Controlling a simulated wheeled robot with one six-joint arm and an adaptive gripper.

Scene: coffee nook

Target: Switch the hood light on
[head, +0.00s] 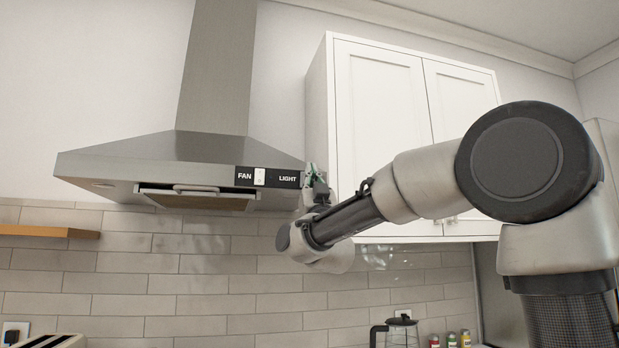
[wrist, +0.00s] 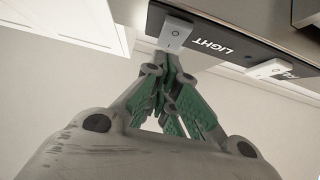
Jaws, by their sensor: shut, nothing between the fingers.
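The range hood (head: 150,160) hangs on the wall in the head view, with a black control panel (head: 272,185) on its front edge. The light switch (wrist: 175,34) is a white rocker beside the word LIGHT in the wrist view; in the head view my gripper hides it. My gripper (wrist: 171,62) is shut and empty, its green-and-grey fingers pointing at the light switch. The fingertips meet the switch's near edge in the picture; I cannot tell whether they touch. My gripper also shows in the head view (head: 311,172) at the panel's right end.
The fan switch (head: 260,177) is a similar white rocker left of the LIGHT label; it also shows in the wrist view (wrist: 268,68). White cabinets (head: 385,110) stand close right of the hood. A jug (head: 402,332) and small jars (head: 451,340) are below.

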